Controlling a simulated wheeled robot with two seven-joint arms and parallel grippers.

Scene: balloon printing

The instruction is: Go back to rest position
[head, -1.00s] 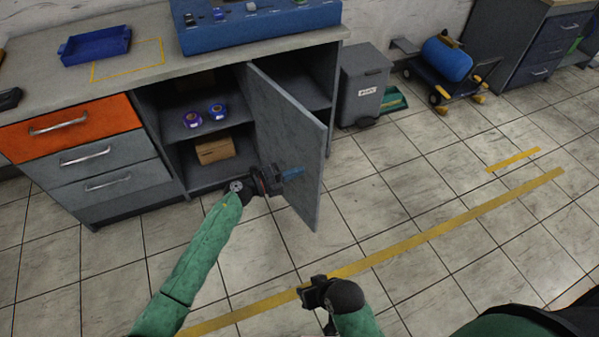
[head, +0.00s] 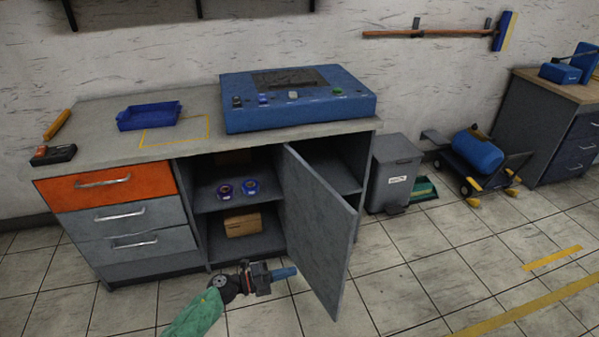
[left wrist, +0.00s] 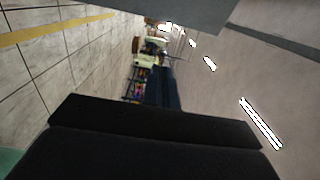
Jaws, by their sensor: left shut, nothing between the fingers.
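My left gripper (head: 285,273) is in the lower middle of the head view, at the end of my green arm. It is shut, with nothing held, and its blue fingertips point right. It shows in front of the cabinet's open compartment, left of the lower part of the open grey door (head: 318,225). A small gap shows between the fingertips and the door. In the left wrist view, a dark part of my gripper fills the bottom. My right gripper is out of view.
The workbench (head: 95,105) carries a blue tray (head: 148,115) and a blue machine (head: 297,105). Two tape rolls and a brown box (head: 243,224) sit in the cabinet. A grey bin (head: 394,175) stands right of it. The tiled floor at right (head: 430,285) is open.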

